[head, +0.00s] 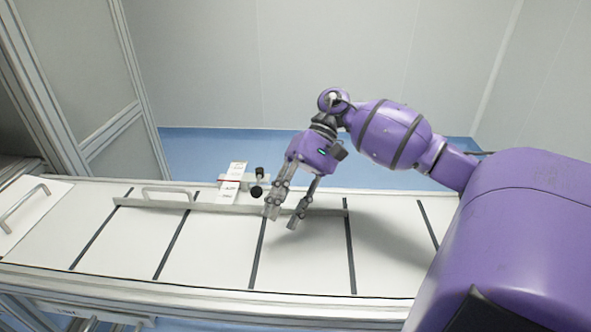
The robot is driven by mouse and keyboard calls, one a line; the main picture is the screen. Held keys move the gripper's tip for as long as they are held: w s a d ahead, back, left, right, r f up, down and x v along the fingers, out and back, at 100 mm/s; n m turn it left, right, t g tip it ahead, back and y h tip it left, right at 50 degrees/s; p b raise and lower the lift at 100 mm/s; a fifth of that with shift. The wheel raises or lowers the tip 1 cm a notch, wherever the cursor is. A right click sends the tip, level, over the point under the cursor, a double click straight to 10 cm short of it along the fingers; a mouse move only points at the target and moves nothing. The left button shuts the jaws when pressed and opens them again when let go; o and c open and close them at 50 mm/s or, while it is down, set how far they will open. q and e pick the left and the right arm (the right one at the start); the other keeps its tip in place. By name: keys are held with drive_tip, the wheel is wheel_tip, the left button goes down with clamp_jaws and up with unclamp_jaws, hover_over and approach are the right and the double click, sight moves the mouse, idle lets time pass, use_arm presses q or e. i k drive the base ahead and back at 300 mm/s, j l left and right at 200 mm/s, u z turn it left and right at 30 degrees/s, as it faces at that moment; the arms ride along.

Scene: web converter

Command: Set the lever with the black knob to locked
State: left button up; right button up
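The lever's black knob (256,191) shows just left of my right gripper, at the back edge of the white machine top. A second dark part (260,172) sits just above it in the picture. A white label plate (231,186) with small print stands left of the knob; the print is too small to read. My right gripper (282,218) points down with its fingers spread and nothing between them. It is close to the right of the knob, and I cannot tell whether it touches it. My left gripper is not in view.
A long metal rail (220,208) runs along the machine top behind the white panels (215,248), which have dark seams between them. A handle (167,192) stands at the back left and another handle (24,205) at the far left. The panels in front are clear.

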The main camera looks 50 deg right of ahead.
sight(258, 185)
drive_tip(key=k+j, duration=0.7)
drive_tip(key=j, duration=0.1)
